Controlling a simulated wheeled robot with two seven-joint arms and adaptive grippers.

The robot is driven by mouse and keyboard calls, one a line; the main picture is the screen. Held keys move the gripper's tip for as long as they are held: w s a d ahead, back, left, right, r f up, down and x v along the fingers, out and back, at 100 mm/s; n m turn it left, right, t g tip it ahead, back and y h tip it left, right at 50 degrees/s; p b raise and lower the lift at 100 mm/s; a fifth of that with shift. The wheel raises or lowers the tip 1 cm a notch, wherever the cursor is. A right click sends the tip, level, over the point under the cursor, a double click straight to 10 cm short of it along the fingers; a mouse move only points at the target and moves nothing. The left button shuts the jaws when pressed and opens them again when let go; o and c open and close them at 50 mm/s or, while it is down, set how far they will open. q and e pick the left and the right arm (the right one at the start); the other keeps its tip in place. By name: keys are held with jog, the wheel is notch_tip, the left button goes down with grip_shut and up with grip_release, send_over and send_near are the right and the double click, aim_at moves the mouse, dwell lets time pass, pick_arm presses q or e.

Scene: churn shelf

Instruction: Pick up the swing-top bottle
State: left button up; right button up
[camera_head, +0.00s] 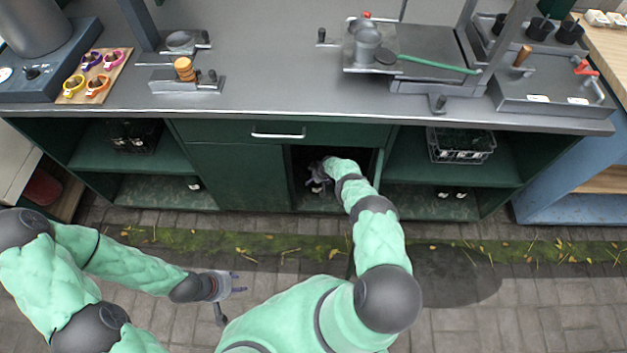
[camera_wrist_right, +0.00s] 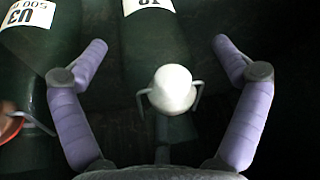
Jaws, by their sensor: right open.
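In the right wrist view a dark green swing-top bottle (camera_wrist_right: 155,45) with a white stopper (camera_wrist_right: 172,90), wire bail and white label lies between my right gripper's (camera_wrist_right: 160,46) purple fingers. The fingers are open, one on each side, with gaps to the bottle. In the head view the right gripper (camera_head: 318,178) is inside the dark open compartment below the drawer; the bottle is hard to make out there. A second dark green bottle (camera_wrist_right: 38,60) with a white label is left of the fingers. My left gripper (camera_head: 232,284) is open and empty above the paving.
Compartment walls stand close around my right arm, with an open door (camera_head: 380,165) on its right. The drawer (camera_head: 285,132) is shut above. A wire crate (camera_head: 460,146) sits on the right shelf. The counter (camera_head: 270,85) overhangs. The paving in front is clear.

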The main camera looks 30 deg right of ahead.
pick_arm(q)
jog(key=shift+w+f, duration=0.15)
jog(key=shift+w, duration=0.15)
pick_arm(e)
jog(key=shift+w+f, duration=0.25)
jog(key=shift+f, duration=0.25)
jog(key=c, duration=1.7)
pick_arm(q)
jog(key=shift+d, duration=0.1)
pick_arm(e)
jog(key=shift+r, duration=0.1)
